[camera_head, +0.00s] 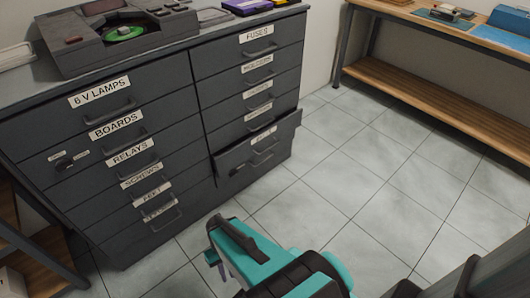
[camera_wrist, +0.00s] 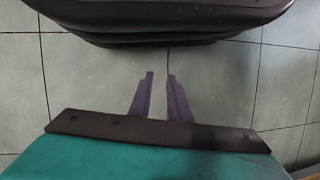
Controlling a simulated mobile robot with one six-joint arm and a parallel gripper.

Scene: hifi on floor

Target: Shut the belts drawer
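The dark grey drawer cabinet (camera_head: 202,92) stands at the left in the head view, with two columns of labelled drawers. One drawer low in the right column (camera_head: 238,158) is pulled partly out, with its front ahead of the others. Its label is too small to read, so I cannot confirm it is the belts drawer. The other drawers look shut. My gripper (camera_wrist: 160,75) shows in the wrist view as two thin fingers apart, with bare floor between them. It is open and empty.
A turntable-like device (camera_head: 112,38) and other items sit on the cabinet top. A wooden bench with a lower shelf (camera_head: 440,98) stands at the back right. A dark rack (camera_head: 30,235) is at the lower left. The tiled floor (camera_head: 345,185) right of the cabinet is clear.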

